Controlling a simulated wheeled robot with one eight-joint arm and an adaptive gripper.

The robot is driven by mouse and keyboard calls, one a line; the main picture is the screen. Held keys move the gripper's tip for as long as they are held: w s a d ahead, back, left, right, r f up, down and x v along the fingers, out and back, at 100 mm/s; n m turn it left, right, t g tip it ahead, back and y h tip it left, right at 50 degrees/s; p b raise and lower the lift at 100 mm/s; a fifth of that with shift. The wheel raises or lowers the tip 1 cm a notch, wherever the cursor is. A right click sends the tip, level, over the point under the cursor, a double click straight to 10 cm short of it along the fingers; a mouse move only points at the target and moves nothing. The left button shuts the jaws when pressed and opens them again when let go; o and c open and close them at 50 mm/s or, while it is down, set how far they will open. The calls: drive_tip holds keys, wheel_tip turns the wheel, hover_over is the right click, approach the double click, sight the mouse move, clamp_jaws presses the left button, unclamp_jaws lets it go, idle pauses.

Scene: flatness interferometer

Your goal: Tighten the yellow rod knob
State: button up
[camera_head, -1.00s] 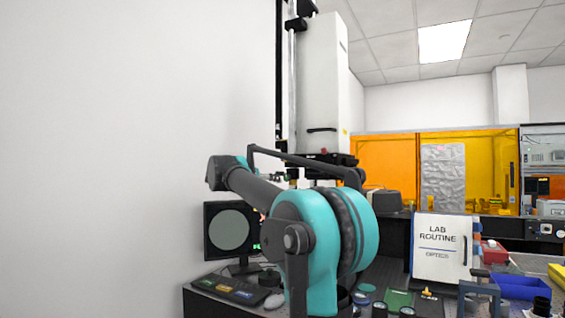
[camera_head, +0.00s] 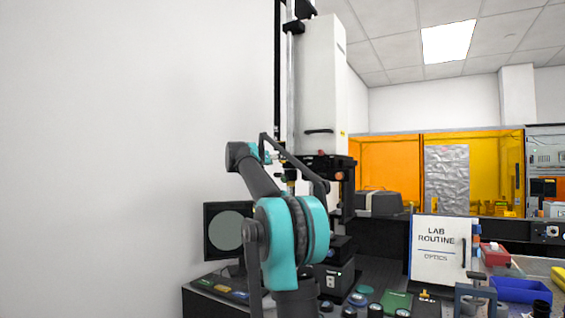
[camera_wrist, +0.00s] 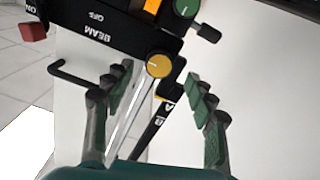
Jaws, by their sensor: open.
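The yellow rod knob (camera_wrist: 159,65) is a round yellow disc with a short pointer mark, in the upper middle of the wrist view. It sits beside the black block lettered BEAM and near the silver rod (camera_wrist: 130,117). My gripper (camera_wrist: 163,88) is open, its green-padded fingers spread to the left and right of the knob's line, with the knob slightly beyond the fingertips and apart from them. In the head view my arm reaches up to the tall instrument (camera_head: 320,85), and the gripper is small there; the knob cannot be made out clearly.
A green knob (camera_wrist: 186,8) and a black lever (camera_wrist: 207,33) are close to the yellow knob. A black bent handle (camera_wrist: 75,78) stands near the left finger. A monitor (camera_head: 228,231), a LAB ROUTINE board (camera_head: 437,249) and a blue tray (camera_head: 521,290) are on the bench.

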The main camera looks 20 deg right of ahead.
drive_tip(key=shift+x, duration=2.8)
drive_tip(key=shift+c, duration=0.2)
drive_tip(key=c, duration=1.1)
drive_tip(key=shift+n, duration=0.4)
drive_tip(key=shift+s+r+n, duration=0.1)
drive_tip(key=shift+n, duration=3.9)
drive_tip(key=shift+s+r+n, duration=0.1)
drive_tip(key=shift+n, duration=3.9)
